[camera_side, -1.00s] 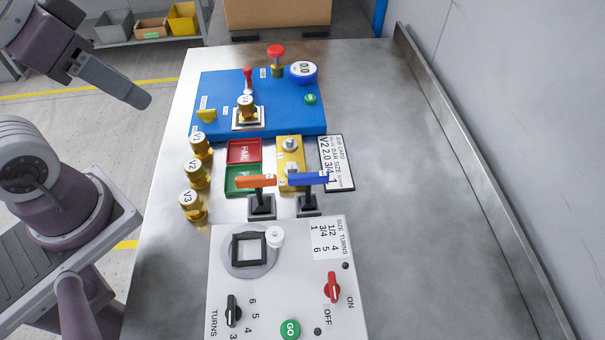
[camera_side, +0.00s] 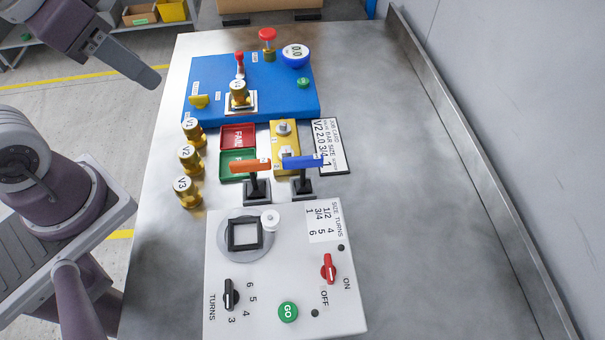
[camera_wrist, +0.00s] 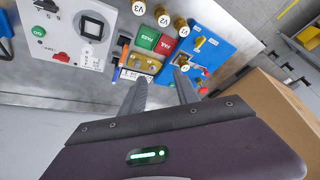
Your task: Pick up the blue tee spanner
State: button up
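The blue tee spanner (camera_side: 303,162) stands upright in a black square holder, its blue crossbar on top, in the middle of the bench in the side view. An orange tee spanner (camera_side: 250,165) stands in a like holder just left of it. The orange crossbar also shows in the wrist view (camera_wrist: 122,49). A small blue patch by the left finger there may be the blue spanner, mostly hidden. My gripper (camera_side: 152,78) is at the upper left in the side view, well away from the spanners. In the wrist view my gripper (camera_wrist: 161,88) has its fingers apart with nothing between them.
Brass valves (camera_side: 190,158) line the left. A yellow block (camera_side: 285,146), red tray (camera_side: 238,137), green tray (camera_side: 235,165) and job card (camera_side: 329,147) sit close behind the spanners. A blue test station (camera_side: 285,95) is behind, a white machine (camera_side: 265,278) in front. The bench's right side is clear.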

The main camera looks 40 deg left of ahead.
jog(key=w+d+f+m+g, duration=0.1)
jog(key=w+d+f+m, duration=0.35)
jog(key=w, duration=0.35)
jog(key=m+g+h, duration=0.2)
jog(key=m, duration=0.2)
send_over(302, 158)
jog(key=s, duration=0.1)
jog(key=shift+n, duration=0.25)
jog(key=f, duration=0.5)
jog(key=a+f, duration=0.1)
jog(key=f, duration=0.2)
jog(key=shift+s+f, duration=0.15)
jog(key=shift+f, duration=0.2)
jog(key=shift+h, duration=0.3)
jog(key=x, duration=0.7)
jog(key=shift+f, duration=0.15)
jog(key=shift+a, duration=0.1)
grip_shut()
